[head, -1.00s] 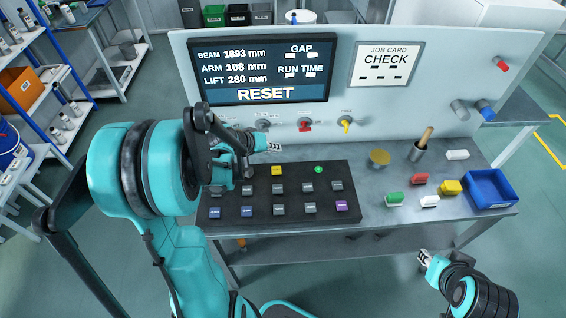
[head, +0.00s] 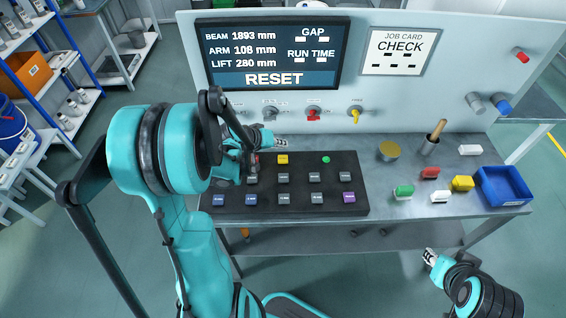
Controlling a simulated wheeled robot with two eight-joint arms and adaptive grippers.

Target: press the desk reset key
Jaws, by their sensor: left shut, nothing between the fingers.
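The black key panel (head: 290,207) lies on the desk with several small keys in rows. A yellow key (head: 282,159) and a round green key (head: 326,159) sit in its back row, grey keys in the middle, blue ones (head: 219,200) and a purple one (head: 348,197) at the front. Key labels are too small to read, so I cannot tell which is reset. My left gripper (head: 281,142) is shut and empty, just behind the yellow key in the picture; its arm hides the panel's back left. My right gripper (head: 430,257) is low right, away from the desk; its jaws are unclear.
The upright panel behind carries a screen (head: 268,56) reading RESET, a job card (head: 396,51) and red and yellow knobs (head: 356,113). Right of the keys are a blue tray (head: 503,187), a cup with a wooden handle (head: 430,146) and several coloured blocks.

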